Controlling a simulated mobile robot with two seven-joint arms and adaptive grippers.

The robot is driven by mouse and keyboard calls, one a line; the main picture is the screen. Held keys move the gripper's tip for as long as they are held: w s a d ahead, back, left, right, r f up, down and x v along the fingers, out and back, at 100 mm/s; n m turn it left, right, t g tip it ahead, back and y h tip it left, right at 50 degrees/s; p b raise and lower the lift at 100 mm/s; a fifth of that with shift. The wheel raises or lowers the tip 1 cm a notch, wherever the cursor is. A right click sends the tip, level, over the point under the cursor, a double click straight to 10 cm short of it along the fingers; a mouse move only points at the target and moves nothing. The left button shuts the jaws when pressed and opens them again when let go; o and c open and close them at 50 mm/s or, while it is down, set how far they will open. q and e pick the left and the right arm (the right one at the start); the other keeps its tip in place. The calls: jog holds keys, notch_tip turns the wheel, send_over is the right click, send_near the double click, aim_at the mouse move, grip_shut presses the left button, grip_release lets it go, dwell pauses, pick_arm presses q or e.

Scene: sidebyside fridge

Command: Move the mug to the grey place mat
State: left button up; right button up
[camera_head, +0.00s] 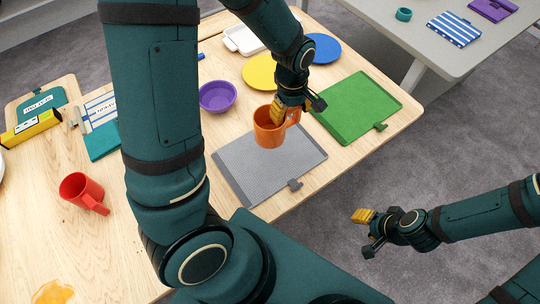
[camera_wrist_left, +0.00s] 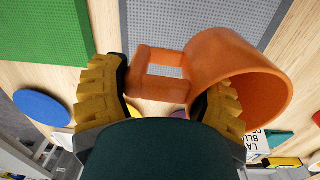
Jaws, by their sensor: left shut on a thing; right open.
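An orange mug (camera_head: 268,130) is held in my left gripper (camera_head: 280,106), over the grey place mat (camera_head: 245,172) near its far edge. In the left wrist view, the yellow fingers of my left gripper (camera_wrist_left: 165,100) are shut on the wall of the orange mug (camera_wrist_left: 240,75), beside its handle. The grey mat also shows in the left wrist view (camera_wrist_left: 150,20), beyond the mug. I cannot tell whether the mug touches the mat. My right gripper (camera_head: 366,232) is open and empty, out over the floor to the right of the table.
A green mat (camera_head: 358,105) lies right of the grey one. A purple bowl (camera_head: 217,97), a yellow plate (camera_head: 259,72) and a blue plate (camera_head: 322,47) are behind. My left arm hides part of the table.

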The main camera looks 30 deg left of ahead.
pick_arm(q)
jog(key=shift+f, duration=0.2)
jog(key=shift+n, duration=0.3)
notch_tip(320, 180, down, 10)
jog(key=b, duration=0.2)
jog(key=shift+w+r+b, duration=0.1)
jog(key=shift+r+b, duration=0.05)
jog(key=shift+b, duration=0.2)
jog(key=shift+r, duration=0.1)
jog(key=o, duration=0.9)
jog(key=shift+f, duration=0.2)
jog(key=shift+c, duration=0.2)
jog(key=o, duration=0.5)
jog(key=shift+r, duration=0.15)
